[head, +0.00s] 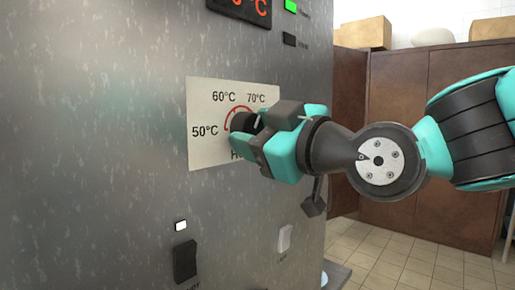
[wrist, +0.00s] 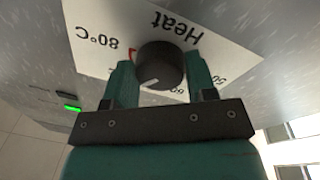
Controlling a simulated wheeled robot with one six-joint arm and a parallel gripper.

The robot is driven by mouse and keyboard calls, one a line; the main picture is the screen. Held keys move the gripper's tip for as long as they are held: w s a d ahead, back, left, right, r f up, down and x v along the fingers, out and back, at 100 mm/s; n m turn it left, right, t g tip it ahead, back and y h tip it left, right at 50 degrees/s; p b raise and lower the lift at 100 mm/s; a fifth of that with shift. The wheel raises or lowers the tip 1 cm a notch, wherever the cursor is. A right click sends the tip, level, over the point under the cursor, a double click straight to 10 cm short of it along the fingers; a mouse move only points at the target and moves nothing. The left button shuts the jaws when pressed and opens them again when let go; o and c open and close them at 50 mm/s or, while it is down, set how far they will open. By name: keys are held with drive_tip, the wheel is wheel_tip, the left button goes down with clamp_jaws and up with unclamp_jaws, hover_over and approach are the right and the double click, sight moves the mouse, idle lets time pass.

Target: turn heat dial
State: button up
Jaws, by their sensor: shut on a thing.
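The heat dial (wrist: 160,65) is a dark round knob with a pale pointer line, on a white label plate (head: 207,150) fixed to a steel panel. The plate reads 50°C, 60°C and 70°C in the head view, and "Heat" and 80°C show upside down in the wrist view. My gripper (wrist: 161,78) is shut on the dial, one teal finger on each side of it. In the head view my gripper (head: 262,128) hides most of the dial and the plate's right part.
A red-digit display (head: 243,9) and a lit green button (head: 291,6) sit above. A dark switch (head: 185,262) and a pale switch (head: 285,239) sit below. Brown cabinets (head: 420,185) stand behind, with boxes on top. Tiled floor shows at right.

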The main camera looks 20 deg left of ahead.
drive_tip(key=shift+r, duration=0.1)
idle(0.3)
drive_tip(key=o, duration=0.9)
drive_tip(key=shift+b+v, duration=1.95)
drive_tip(key=shift+v, duration=6.8)
